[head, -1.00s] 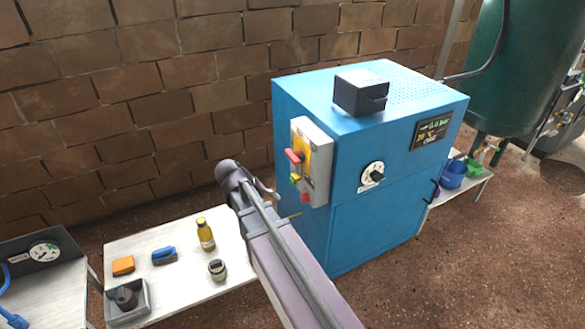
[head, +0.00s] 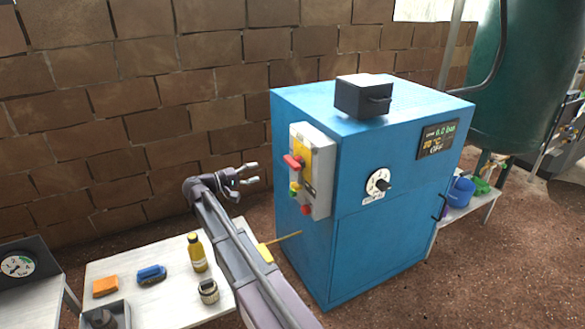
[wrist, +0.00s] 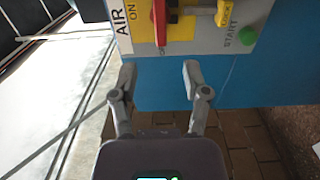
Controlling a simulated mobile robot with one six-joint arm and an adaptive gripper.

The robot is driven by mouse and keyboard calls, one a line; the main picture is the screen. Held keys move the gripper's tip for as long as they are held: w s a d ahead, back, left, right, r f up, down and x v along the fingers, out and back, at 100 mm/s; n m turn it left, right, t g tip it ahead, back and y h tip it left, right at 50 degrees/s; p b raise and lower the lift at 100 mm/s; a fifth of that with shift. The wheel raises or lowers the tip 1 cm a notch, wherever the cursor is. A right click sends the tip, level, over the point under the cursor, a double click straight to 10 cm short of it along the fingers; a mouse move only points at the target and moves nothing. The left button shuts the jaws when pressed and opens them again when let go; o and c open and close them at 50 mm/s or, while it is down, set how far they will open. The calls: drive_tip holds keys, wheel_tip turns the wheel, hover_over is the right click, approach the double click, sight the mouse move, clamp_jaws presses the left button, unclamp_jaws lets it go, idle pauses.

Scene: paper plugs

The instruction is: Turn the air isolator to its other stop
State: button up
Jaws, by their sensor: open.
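The air isolator is a red handle (head: 292,162) on a yellow plate (head: 303,150), on a grey control box on the blue cabinet's left side. In the head view the handle sticks out level to the left. In the wrist view the red handle (wrist: 160,22) runs up and down the picture, across the yellow plate (wrist: 182,28); the "ON" mark is left of it. My gripper (head: 254,173) is open and empty, its fingers pointing at the box from the left, apart from the handle. In the wrist view the fingertips (wrist: 158,70) are spread just below the handle's end.
A green START button (wrist: 248,36) and a red button (head: 306,209) sit on the same box. A white table (head: 165,300) holds a yellow bottle (head: 197,253) and small items. A brick wall stands behind.

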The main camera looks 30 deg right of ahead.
sight(288, 164)
idle(0.3)
drive_tip(key=d, duration=1.3)
drive_tip(key=shift+w+d, duration=0.2)
drive_tip(key=shift+d, duration=0.2)
